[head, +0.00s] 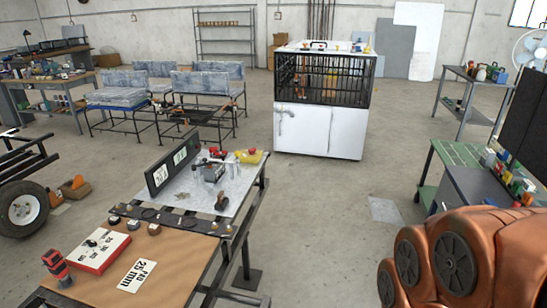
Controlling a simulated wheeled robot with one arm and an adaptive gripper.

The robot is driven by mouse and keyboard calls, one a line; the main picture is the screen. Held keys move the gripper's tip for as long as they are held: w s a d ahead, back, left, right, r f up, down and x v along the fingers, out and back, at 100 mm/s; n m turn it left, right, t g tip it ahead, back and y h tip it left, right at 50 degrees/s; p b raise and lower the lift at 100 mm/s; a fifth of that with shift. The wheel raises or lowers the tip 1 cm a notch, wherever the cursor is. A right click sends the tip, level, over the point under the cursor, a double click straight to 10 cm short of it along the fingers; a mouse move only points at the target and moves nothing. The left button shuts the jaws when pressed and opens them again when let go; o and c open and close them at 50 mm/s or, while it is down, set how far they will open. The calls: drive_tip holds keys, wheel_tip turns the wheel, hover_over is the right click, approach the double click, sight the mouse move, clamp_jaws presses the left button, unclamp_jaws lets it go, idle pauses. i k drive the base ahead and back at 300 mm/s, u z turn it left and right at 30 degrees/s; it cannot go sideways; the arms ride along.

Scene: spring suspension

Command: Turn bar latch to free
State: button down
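A white cabinet (318,139) with a dark barred cage (345,82) on its upper half stands in the middle background. A small pale handle-like bar (284,112) shows at the left of its white front, just below the cage. It may be the bar latch, but it is too small to tell how it is set. Inside the cage, orange-brown parts show behind the bars. My gripper is not in view.
A workbench (190,243) with tools and a red-and-white box (100,249) fills the near left. A trailer wheel (23,215) is at far left. A green-topped table (458,158) stands at right. Open floor (335,200) lies before the cabinet.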

sight(237, 153)
drive_tip(key=z, duration=0.55)
drive_tip(key=i, duration=1.65)
drive_tip(key=u, duration=1.3)
drive_tip(key=i, duration=1.05)
drive_tip(key=u, duration=1.4)
drive_tip(key=i, duration=0.35)
drive_tip(key=u, duration=0.15)
